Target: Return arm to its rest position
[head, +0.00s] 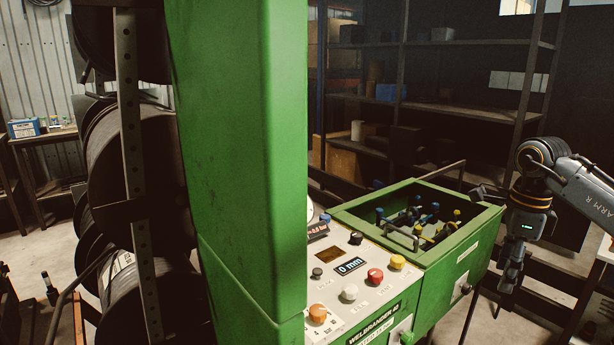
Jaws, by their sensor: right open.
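My right arm comes in from the right edge. Its gripper (510,276) points down, just right of the green crimper's bin. The gripper is open, and I see nothing between its fingers. The hose crimper has a tall green housing (236,150) in the middle. Its white control panel (340,285) carries several coloured knobs and buttons and a display reading 0 mm (350,266). The open green bin (470,248) beside the panel holds several fittings with blue and yellow parts. My left gripper is not in view.
A rack with large dark hose reels (135,165) stands at the left. Dark shelving (470,108) with boxes is at the back. The bin's right wall is close beside my right gripper. A bench (45,137) with a blue box stands at far left.

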